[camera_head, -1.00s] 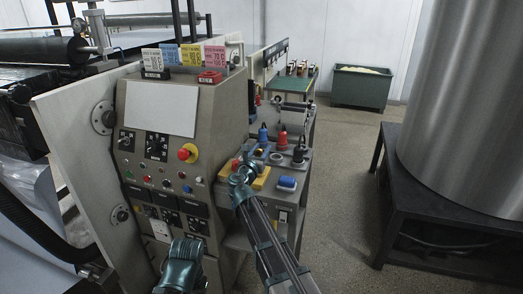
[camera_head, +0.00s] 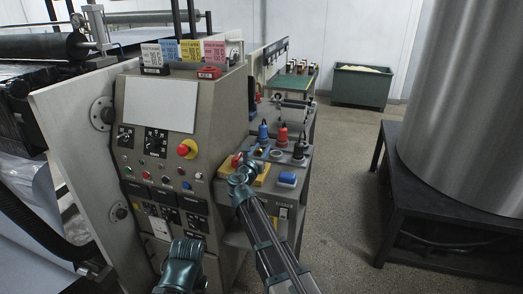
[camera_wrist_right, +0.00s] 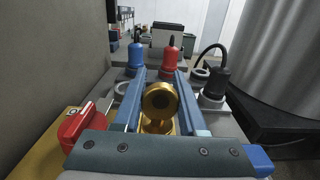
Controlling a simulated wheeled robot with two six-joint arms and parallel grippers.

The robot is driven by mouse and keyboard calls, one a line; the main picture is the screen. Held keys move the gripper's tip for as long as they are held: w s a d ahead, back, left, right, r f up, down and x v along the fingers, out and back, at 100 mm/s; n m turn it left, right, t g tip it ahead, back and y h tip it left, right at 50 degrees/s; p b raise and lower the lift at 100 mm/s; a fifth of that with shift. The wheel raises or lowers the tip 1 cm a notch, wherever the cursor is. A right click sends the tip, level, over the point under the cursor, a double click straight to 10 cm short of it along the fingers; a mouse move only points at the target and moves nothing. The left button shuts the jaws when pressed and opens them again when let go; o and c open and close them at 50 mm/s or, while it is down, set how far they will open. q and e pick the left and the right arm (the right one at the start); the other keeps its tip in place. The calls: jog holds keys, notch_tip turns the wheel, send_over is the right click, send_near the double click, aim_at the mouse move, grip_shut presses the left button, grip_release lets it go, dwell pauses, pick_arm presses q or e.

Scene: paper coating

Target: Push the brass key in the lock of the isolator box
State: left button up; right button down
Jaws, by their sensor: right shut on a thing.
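The brass key (camera_wrist_right: 160,98) shows in the right wrist view as a round gold head with more brass below it. It sits between the two blue fingers of my right gripper (camera_wrist_right: 160,78), which is shut on it. The isolator box has a yellow face (camera_wrist_right: 38,150) with a red rotary knob (camera_wrist_right: 82,126), left of the key. In the head view the box (camera_head: 262,178) is partly covered by my right gripper (camera_head: 247,165). The lock and how deep the key sits are hidden.
Blue (camera_wrist_right: 135,57) and red (camera_wrist_right: 170,62) plugs and a black plug (camera_wrist_right: 215,80) stand just beyond the fingers. A grey control panel (camera_head: 160,150) rises at left. A dark stand (camera_head: 450,195) is at right, with clear floor between.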

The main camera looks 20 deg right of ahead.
jog(key=shift+f+b, duration=1.8)
jog(key=shift+c, duration=1.9)
grip_release()
jog(key=v, duration=1.3)
jog(key=shift+s+a, duration=0.25)
jog(key=shift+s, duration=0.1)
